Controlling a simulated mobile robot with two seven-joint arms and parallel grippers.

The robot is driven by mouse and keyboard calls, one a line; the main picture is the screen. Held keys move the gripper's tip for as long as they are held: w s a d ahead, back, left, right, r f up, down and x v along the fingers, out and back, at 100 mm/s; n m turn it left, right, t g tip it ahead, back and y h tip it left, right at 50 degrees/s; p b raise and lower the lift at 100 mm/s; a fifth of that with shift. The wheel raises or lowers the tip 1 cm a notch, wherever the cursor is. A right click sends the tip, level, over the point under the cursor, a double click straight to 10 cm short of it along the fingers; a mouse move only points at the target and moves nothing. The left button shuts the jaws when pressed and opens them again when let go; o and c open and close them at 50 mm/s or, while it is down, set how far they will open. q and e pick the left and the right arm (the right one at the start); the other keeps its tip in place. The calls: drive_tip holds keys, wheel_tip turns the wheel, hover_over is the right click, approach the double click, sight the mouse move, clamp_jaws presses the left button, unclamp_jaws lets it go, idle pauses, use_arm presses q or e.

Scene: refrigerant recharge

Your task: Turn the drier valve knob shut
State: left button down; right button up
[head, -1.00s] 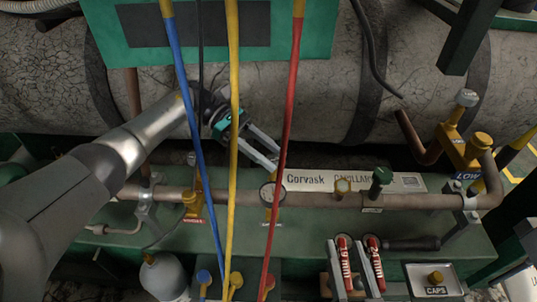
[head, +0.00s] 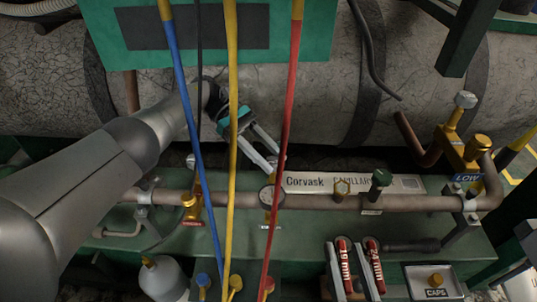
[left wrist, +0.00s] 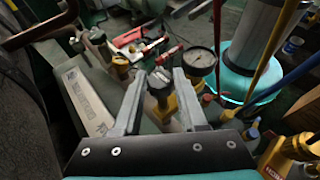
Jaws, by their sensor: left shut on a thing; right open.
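The drier valve knob (left wrist: 158,84) is a dark knob on a yellow valve body, in the middle of the left wrist view, between the fingertips of my left gripper (left wrist: 159,76). The gripper is shut on it. In the head view my left gripper (head: 271,158) reaches down just behind the round gauge (head: 270,196) on the pipe; the knob is hardly visible there. The gauge also shows beyond the right finger in the left wrist view (left wrist: 201,60). I see no right gripper in either view.
Blue (head: 186,110), yellow (head: 232,120) and red (head: 290,90) hoses hang in front of the gripper. A white Corvask box (head: 350,184) lies right of it, behind the copper pipe (head: 325,202). A yellow valve (head: 191,205) stands left. Two red-handled tools (head: 344,260) stand in front.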

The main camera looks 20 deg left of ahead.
use_arm(q)
drive_tip(key=shift+c, duration=2.2)
unclamp_jaws()
drive_tip(key=shift+s+a+n+t+h, duration=0.15)
drive_tip(key=shift+n+t+h, duration=0.15)
drive_tip(key=shift+n+t, duration=0.7)
